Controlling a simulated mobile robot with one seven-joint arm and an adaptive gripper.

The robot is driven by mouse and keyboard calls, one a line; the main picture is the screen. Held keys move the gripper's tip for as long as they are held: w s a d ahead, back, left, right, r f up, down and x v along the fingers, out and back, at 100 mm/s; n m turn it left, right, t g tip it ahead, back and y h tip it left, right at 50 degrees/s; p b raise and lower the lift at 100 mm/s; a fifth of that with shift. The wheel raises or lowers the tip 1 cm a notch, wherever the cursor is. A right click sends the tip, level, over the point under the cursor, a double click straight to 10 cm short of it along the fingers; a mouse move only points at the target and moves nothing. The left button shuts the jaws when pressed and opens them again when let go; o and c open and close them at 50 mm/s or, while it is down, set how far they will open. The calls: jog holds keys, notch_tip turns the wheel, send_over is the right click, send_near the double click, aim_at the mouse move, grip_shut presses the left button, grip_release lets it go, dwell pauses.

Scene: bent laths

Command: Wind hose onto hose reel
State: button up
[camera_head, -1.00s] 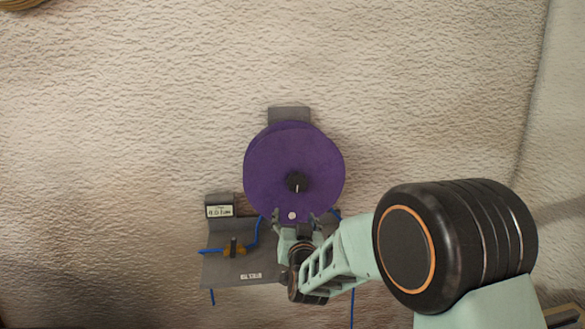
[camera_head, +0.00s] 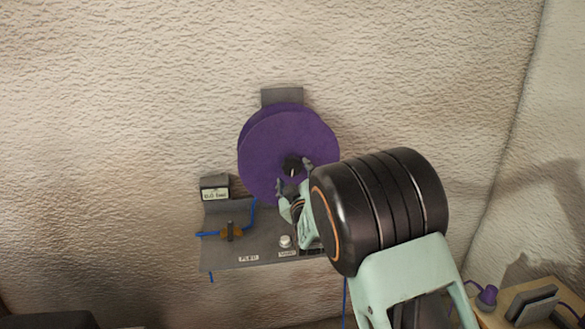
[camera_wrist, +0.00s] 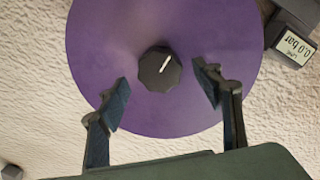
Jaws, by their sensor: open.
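The hose reel (camera_head: 275,150) is a purple disc mounted on the wall, with a dark faceted knob (camera_wrist: 158,69) at its centre. The knob also shows in the head view (camera_head: 290,166). In the head view my gripper (camera_head: 293,174) sits at the knob; contact cannot be told. A blue hose (camera_head: 252,216) runs from a valve (camera_head: 231,233) toward the reel. Another blue length hangs below the shelf (camera_head: 345,290). My arm hides part of the reel's lower right.
A grey shelf (camera_head: 225,260) below the reel carries labels and a pale round knob (camera_head: 286,241). A gauge (camera_wrist: 294,48) reads 0.0 bar. A wooden surface (camera_head: 545,290) at lower right holds a purple item (camera_head: 487,296) and a grey block (camera_head: 532,304).

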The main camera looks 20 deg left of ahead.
aim_at(293, 169)
jog(key=shift+x, duration=2.1)
jog(key=shift+c, duration=0.2)
grip_shut()
jog(key=shift+w+d+m+b, duration=0.1)
jog(key=shift+m+b, duration=0.3)
jog(key=shift+b, duration=0.1)
